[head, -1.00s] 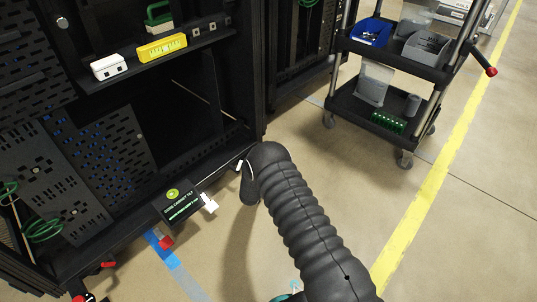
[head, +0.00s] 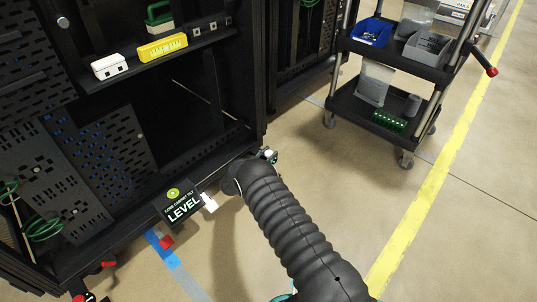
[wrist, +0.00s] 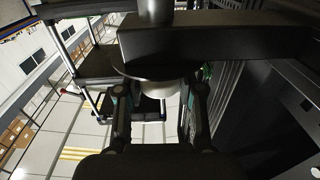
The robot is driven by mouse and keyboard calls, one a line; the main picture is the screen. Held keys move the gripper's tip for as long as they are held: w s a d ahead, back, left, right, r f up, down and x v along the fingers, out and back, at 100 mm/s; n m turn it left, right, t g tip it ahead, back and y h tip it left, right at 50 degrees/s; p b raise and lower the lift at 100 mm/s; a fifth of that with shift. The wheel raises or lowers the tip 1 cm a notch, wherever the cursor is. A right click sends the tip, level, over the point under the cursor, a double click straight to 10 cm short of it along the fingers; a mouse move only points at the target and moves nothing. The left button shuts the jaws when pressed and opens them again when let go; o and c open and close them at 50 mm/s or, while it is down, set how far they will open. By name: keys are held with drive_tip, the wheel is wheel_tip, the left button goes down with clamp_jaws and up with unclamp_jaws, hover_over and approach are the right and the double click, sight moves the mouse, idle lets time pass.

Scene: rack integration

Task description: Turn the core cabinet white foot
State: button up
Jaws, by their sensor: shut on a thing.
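The core cabinet (head: 232,80) is a tall black open rack at the left of the head view. In the wrist view, the pale round foot (wrist: 158,88) sits below a dark disc under the cabinet's black beam (wrist: 215,42). My gripper (wrist: 156,100) has a finger on each side of the foot and is shut on it. In the head view, my black arm hides the foot and most of the gripper. A tilt display (head: 181,204) at the cabinet's base reads "LEVEL". A white tab (head: 209,203) stands beside it.
A black cart (head: 395,70) with bins stands at the upper right. A red marker (head: 166,242) and blue tape (head: 160,246) are at the floor by the cabinet. Perforated panels (head: 55,175) lean at the left. The floor right of my arm is clear up to the yellow line (head: 430,195).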

drive_tip(key=shift+w+r, duration=0.1)
drive_tip(key=o, duration=1.2)
drive_tip(key=shift+c, duration=0.2)
drive_tip(key=v, duration=0.7)
drive_tip(key=shift+s, duration=0.25)
drive_tip(key=shift+a, duration=0.15)
